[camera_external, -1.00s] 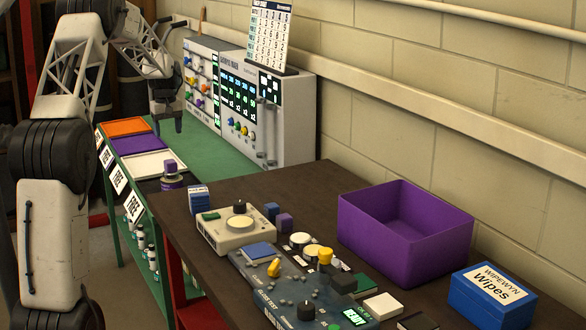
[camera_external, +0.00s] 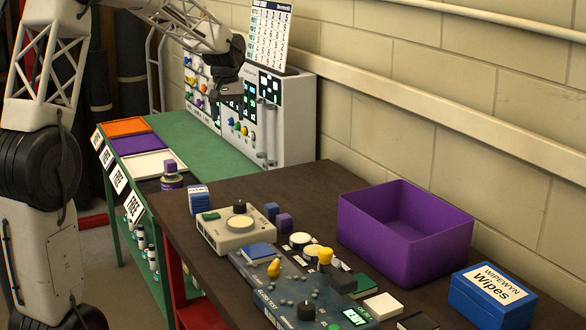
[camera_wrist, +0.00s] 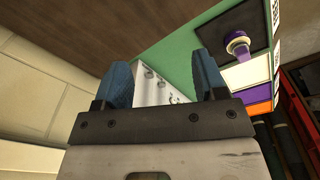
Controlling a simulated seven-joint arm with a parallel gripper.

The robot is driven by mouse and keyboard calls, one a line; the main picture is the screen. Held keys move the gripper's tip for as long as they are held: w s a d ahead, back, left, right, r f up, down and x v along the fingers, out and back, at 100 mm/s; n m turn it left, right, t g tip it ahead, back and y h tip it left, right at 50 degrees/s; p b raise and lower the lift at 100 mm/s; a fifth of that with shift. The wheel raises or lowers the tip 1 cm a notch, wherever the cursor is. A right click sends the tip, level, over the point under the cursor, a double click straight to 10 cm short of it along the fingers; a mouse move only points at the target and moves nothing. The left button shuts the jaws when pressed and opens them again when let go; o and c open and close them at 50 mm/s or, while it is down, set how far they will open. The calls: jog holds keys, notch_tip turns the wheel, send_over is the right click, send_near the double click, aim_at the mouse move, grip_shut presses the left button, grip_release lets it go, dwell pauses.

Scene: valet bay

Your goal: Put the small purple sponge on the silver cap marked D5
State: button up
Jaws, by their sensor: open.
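My gripper (camera_external: 222,100) hangs high in front of the grey cabinet at the back, far from the purple block. In the wrist view its two blue fingers (camera_wrist: 163,75) are apart with nothing between them. The sponge does not show there.
A large purple bin (camera_external: 375,245) and a blue wipes box (camera_external: 492,292) stand along the right. A cream device (camera_external: 222,236) and the knobbed blue-grey tester (camera_external: 285,297) crowd the table's front. The table's back is clear.

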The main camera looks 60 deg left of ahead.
jog(key=s+d+r+m, duration=0.2)
jog(key=d, duration=0.8)
jog(key=s+d+r+m+t, duration=0.1)
jog(key=s+d+m, duration=0.15)
jog(key=d, duration=0.75)
jog(key=s+d+r+m, duration=0.2)
jog(key=s+d, duration=0.1)
jog(key=d, duration=0.7)
jog(key=s+d+f+m, duration=0.2)
jog(key=s+d+m, duration=0.1)
jog(key=s+d, duration=0.7)
jog(key=s+d+f+m+t, duration=0.1)
jog(key=s+d+f+m, duration=0.2)
jog(key=s+d, duration=0.7)
jog(key=shift+h, duration=0.3)
